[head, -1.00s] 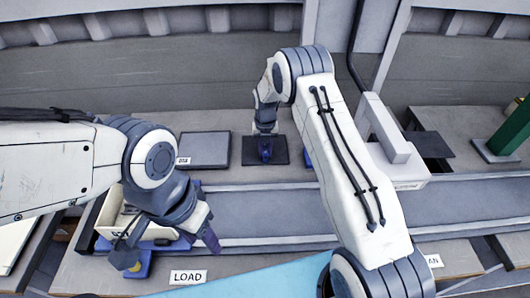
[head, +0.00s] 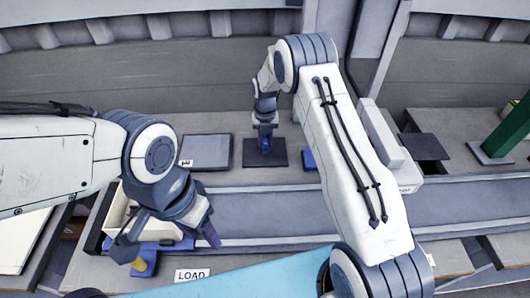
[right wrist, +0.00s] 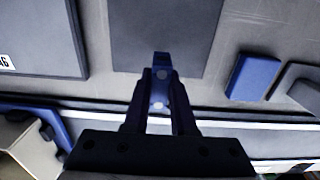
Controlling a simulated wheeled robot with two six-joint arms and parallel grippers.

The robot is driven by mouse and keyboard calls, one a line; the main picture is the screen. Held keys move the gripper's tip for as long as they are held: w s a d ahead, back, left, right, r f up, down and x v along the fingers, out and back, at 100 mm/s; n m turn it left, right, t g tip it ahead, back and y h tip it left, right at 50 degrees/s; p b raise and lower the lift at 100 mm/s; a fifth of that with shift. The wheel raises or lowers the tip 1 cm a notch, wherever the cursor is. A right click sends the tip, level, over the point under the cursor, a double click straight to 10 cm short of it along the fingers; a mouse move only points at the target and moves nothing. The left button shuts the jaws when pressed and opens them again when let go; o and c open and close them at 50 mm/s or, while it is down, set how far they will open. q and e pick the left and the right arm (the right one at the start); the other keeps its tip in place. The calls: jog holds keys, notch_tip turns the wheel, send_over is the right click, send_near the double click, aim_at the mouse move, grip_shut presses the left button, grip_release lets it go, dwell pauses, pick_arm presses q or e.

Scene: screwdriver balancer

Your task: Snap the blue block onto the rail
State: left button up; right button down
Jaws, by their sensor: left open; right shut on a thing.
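My right gripper (right wrist: 160,95) points down over a dark square pad (head: 250,160) and is shut on a narrow blue piece (right wrist: 161,62) with pale round spots. In the head view the piece (head: 265,146) shows below the fingers; I cannot tell whether it touches the pad. A separate blue block (head: 309,160) lies right of the pad, partly behind my right arm; it also shows in the right wrist view (right wrist: 253,77). My left gripper (head: 168,243) is open, fingers apart, at the front left. I cannot pick out the rail for certain.
A long grey track (head: 265,207) crosses the table. A grey plate (head: 206,151) lies left of the pad. A cream bin (head: 117,213) stands behind my left gripper. A LOAD label (head: 192,275) lies in front. A green post (head: 508,130) stands far right.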

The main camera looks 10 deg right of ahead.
jog(key=s+a+r+p, duration=0.2)
jog(key=s+p, duration=0.4)
jog(key=s, duration=0.5)
jog(key=s+a+r+p, duration=0.2)
jog(key=s+p, duration=0.4)
jog(key=s, duration=0.6)
jog(key=s+a+r+p, duration=0.3)
jog(key=s+p, duration=0.3)
jog(key=s, duration=0.6)
jog(key=shift+s+r+p, duration=0.2)
jog(key=shift+r+p, duration=0.1)
jog(key=shift+r, duration=0.25)
